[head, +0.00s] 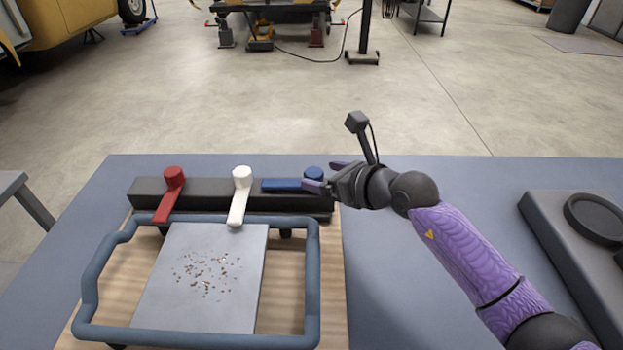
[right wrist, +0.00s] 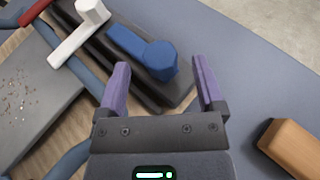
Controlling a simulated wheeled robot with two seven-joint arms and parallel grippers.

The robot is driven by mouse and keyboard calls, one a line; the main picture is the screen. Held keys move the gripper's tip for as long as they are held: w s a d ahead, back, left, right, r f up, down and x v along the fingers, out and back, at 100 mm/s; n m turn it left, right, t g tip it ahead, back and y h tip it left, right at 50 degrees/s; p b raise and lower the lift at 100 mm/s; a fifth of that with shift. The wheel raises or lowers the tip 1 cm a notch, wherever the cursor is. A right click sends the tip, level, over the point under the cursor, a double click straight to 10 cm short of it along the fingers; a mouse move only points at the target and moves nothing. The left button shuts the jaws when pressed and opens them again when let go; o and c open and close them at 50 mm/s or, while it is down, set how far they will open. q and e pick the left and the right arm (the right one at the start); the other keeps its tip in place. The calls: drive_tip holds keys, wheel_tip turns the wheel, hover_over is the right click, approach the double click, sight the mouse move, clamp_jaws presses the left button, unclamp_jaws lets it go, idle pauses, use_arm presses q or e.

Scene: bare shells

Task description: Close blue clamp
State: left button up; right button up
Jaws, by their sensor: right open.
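The blue clamp (head: 283,185) sits at the right end of a black bar (head: 205,206), its lever lying along the bar and pointing left in the head view. It also shows in the right wrist view (right wrist: 146,53), with its round knob between and beyond my fingertips. My right gripper (head: 322,175) is open and empty beside the knob, and partly covers it in the head view. A white clamp (head: 240,195) and a red clamp (head: 170,195) stand further left on the bar, their levers pointing toward me. My left gripper is out of view.
A grey plate (head: 210,310) with brown specks lies on a wooden board (head: 333,300) inside a blue-grey tubular frame (head: 312,285). A dark box with a round ring (head: 570,240) stands at the right.

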sight(317, 174)
drive_tip(key=b+x, duration=0.1)
drive_tip(key=x, duration=0.2)
drive_tip(key=shift+w+a, duration=0.1)
drive_tip(key=shift+a, duration=0.05)
clamp_jaws()
idle(0.4)
